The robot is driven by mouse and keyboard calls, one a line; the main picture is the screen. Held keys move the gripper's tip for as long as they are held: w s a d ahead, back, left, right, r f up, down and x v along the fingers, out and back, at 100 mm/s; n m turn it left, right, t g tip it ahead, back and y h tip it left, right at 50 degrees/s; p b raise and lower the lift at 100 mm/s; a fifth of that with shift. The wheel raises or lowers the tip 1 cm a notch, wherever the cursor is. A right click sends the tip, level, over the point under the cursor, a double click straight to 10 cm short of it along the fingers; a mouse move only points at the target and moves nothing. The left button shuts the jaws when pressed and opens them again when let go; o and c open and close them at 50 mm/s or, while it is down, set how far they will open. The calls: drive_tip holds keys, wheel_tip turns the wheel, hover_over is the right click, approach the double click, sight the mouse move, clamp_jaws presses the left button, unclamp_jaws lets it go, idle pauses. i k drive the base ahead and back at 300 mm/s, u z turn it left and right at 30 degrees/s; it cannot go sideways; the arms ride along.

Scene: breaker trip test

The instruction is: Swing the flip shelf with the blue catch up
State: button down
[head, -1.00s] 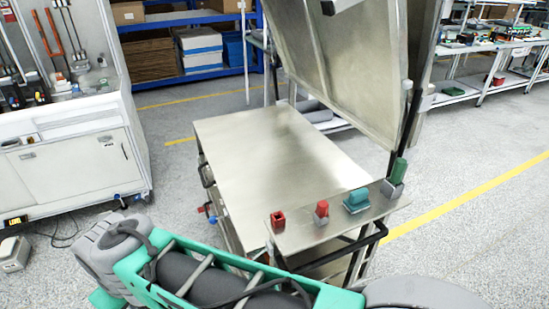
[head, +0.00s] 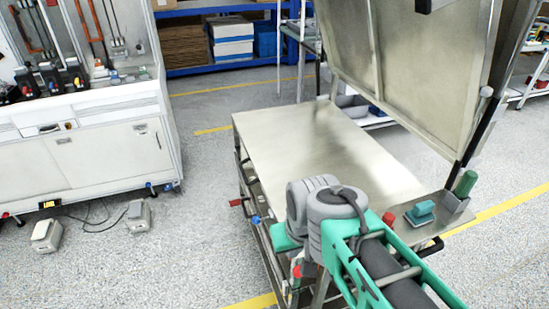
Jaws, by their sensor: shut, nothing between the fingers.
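A metal cart with a bare steel top (head: 300,150) stands in the middle of the head view. On its left side, below the top's edge, a small blue part (head: 256,219) shows, which looks like the blue catch. A red part (head: 236,202) sits beside it, further left. The flip shelf that belongs to the blue catch cannot be made out clearly; the cart's left side is seen at a steep angle. My arm's grey and green links cover the cart's near left corner. My gripper does not show; the links or the frame edge hide it.
A raised metal panel (head: 415,75) stands over the cart's far right side. A small side ledge holds a teal block (head: 420,213) and a green cylinder (head: 465,183). A white cabinet (head: 85,150) stands at left. Grey floor between it and the cart is clear, beyond two small boxes (head: 47,235).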

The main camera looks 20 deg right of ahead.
sight(283, 145)
drive_tip(key=k, duration=0.5)
drive_tip(key=u, duration=0.9)
drive_tip(key=i, duration=1)
drive_tip(key=z, duration=0.3)
